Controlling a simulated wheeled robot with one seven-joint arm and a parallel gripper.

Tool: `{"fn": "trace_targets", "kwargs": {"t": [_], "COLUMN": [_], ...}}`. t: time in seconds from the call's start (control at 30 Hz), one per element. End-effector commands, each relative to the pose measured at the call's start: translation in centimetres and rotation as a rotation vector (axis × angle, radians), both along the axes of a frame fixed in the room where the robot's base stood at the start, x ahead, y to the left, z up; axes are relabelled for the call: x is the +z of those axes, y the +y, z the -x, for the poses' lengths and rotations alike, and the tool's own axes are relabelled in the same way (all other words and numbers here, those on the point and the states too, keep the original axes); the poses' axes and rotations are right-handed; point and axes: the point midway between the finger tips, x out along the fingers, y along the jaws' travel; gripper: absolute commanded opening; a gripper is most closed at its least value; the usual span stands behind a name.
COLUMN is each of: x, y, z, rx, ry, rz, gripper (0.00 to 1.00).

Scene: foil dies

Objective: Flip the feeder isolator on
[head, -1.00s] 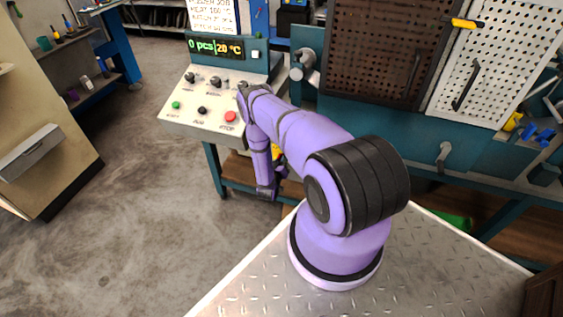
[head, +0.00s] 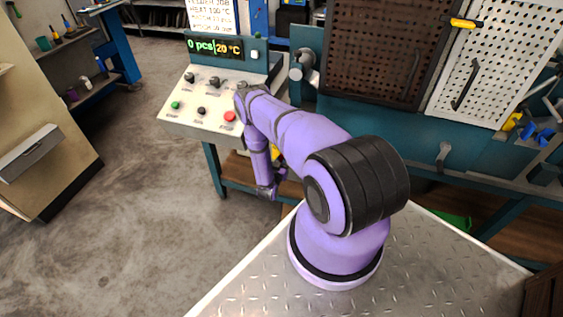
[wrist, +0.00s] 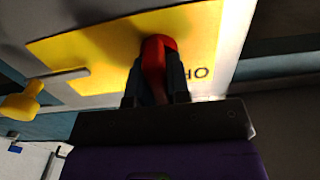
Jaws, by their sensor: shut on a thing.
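The feeder isolator's red handle (wrist: 157,46) shows in the wrist view against a yellow plate (wrist: 100,52) with dark letters. My gripper (wrist: 155,82) is shut on the handle, one dark finger on each side. In the head view a small yellow patch (head: 277,154) shows behind my arm, under the control desk. My arm hides the handle and the fingers there.
The control desk (head: 183,117) with knobs, coloured buttons and a display reading 0 pcs and 20 °C stands above and beside my arm. A teal workbench and press (head: 385,130) stand to the right. Grey floor on the left is free.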

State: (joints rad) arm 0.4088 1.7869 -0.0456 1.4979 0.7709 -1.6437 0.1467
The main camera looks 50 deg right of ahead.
Motion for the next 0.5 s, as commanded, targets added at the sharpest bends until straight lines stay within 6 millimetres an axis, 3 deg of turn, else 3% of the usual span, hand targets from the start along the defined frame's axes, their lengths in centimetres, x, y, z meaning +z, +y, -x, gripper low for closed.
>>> {"fn": "trace_targets", "kwargs": {"t": [0.23, 0.27, 0.37, 0.5], "x": [-0.09, -0.09, -0.09, -0.06], "y": [0.12, 0.12, 0.11, 0.07], "z": [0.05, 0.05, 0.05, 0.03], "rx": [0.0, 0.0, 0.0, 0.0], "ry": [0.0, 0.0, 0.0, 0.0], "rz": [-0.002, -0.002, -0.002, -0.002], "gripper": [0.0, 0.19, 0.42, 0.43]}}
